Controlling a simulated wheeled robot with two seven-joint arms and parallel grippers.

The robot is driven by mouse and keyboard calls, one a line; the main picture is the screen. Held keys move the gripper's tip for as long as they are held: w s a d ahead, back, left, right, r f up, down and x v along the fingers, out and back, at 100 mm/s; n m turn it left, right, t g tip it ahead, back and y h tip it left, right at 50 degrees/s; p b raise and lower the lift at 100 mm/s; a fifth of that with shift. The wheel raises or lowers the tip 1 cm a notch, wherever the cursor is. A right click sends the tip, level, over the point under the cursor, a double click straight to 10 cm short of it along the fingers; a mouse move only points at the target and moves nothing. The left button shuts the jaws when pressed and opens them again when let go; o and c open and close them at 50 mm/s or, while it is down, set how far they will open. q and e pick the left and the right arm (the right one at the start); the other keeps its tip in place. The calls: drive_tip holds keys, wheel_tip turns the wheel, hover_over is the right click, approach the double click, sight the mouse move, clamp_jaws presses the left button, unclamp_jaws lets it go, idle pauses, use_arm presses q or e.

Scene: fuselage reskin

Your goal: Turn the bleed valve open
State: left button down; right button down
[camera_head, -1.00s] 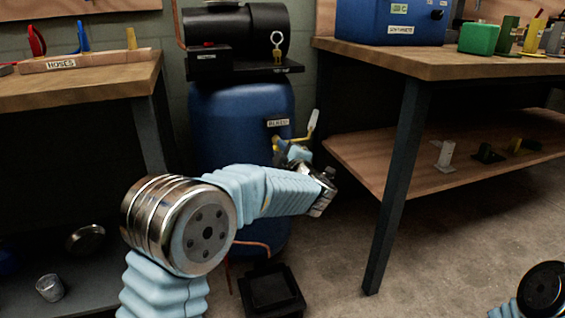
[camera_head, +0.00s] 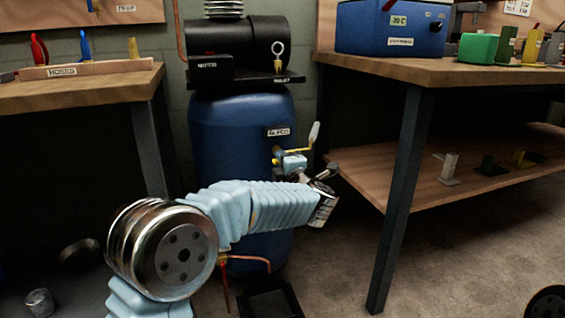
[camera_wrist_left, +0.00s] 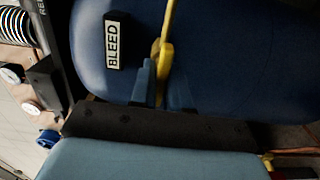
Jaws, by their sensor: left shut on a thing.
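The bleed valve has a yellow handle (camera_head: 297,150) with a pale grey end (camera_head: 314,133) that tilts up to the right. It is on the right side of the blue tank (camera_head: 232,135), below the BLEED label (camera_head: 277,131). My left gripper (camera_head: 288,161) is at the valve, shut on the yellow handle. In the left wrist view the yellow handle (camera_wrist_left: 166,55) passes between the two blue fingers of my left gripper (camera_wrist_left: 163,85), and the BLEED label (camera_wrist_left: 114,42) is to the left. The fingers hide part of the valve. My right gripper is not in view.
A black compressor (camera_head: 235,45) sits on the tank. A workbench (camera_head: 450,66) with a lower shelf (camera_head: 395,195) stands close on the right. Another bench (camera_head: 85,90) with a HOSES tray (camera_head: 90,68) is on the left. A dark box (camera_head: 270,303) is on the floor below the tank.

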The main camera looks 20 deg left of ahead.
use_arm(q)
drive_tip(key=c, duration=1.2)
unclamp_jaws()
drive_tip(key=p+v, duration=0.1)
drive_tip(key=v, duration=1.2)
drive_tip(key=shift+s+d, duration=0.3)
drive_tip(key=shift+f, duration=0.1)
